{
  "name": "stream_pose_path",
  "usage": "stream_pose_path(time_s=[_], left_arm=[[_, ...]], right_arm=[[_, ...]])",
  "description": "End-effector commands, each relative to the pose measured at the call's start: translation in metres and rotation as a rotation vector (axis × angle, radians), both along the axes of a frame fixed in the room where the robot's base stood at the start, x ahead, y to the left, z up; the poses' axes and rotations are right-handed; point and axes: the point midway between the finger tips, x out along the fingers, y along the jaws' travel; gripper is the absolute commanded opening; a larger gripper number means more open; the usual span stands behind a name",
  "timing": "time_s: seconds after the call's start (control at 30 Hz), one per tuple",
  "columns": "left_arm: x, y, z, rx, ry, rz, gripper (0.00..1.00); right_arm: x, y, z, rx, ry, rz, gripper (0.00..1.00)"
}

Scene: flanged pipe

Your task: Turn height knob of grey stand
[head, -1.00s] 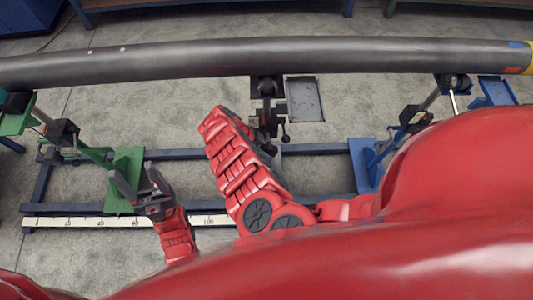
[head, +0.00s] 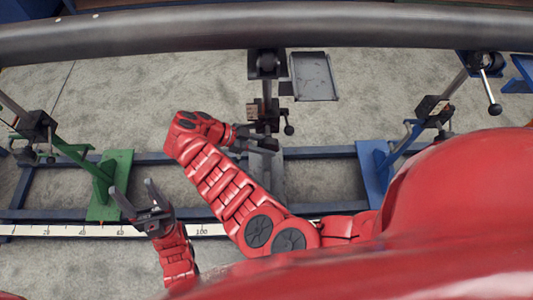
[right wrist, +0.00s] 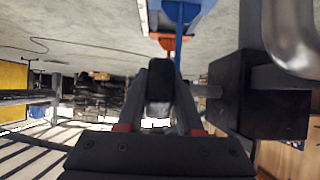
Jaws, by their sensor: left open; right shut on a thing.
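The grey stand (head: 266,90) stands in the middle of the head view under the pipe (head: 180,30), with a dark clamp block and small black handles on its post. My right gripper (head: 262,140) comes in from the left at the stand's post, below the block. In the right wrist view, its fingers (right wrist: 160,82) are closed on a dark, rounded knob (right wrist: 159,80). The stand's dark block (right wrist: 262,100) is right beside them. In the head view the held knob is hidden by the fingers. My left gripper (head: 137,205) is open and empty, left of the right arm.
A green stand (head: 105,185) is at the left and a blue stand (head: 375,170) at the right, both on the blue rail frame (head: 320,152). A grey tray (head: 314,77) is beside the grey stand. A white ruler strip (head: 80,230) runs along the front.

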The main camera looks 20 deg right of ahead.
Motion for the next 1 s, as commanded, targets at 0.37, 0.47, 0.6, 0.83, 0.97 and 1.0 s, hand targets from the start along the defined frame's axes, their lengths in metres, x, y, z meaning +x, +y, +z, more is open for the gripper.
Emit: stream_pose_path(time_s=[0.37,0.47,0.6,0.83,0.97,1.0], left_arm=[[0.0,0.0,-0.082,0.0,0.0,0.0,0.65],[0.0,0.0,-0.093,0.0,0.0,0.0,0.65],[0.0,0.0,-0.103,0.0,0.0,0.0,0.65],[0.0,0.0,-0.109,0.0,0.0,0.0,0.65],[0.0,0.0,-0.108,0.0,0.0,0.0,0.65],[0.0,0.0,-0.108,0.0,0.0,0.0,0.65]], right_arm=[[0.0,0.001,-0.01,-0.189,0.059,0.003,0.0],[0.0,0.0,-0.009,-0.224,0.069,0.003,0.0],[0.0,0.0,-0.006,-0.255,0.075,0.003,0.0],[-0.001,-0.001,-0.004,-0.281,0.084,0.001,0.0],[-0.001,-0.001,-0.003,-0.283,0.084,0.001,0.0],[-0.001,-0.001,-0.003,-0.283,0.085,0.002,0.0]])
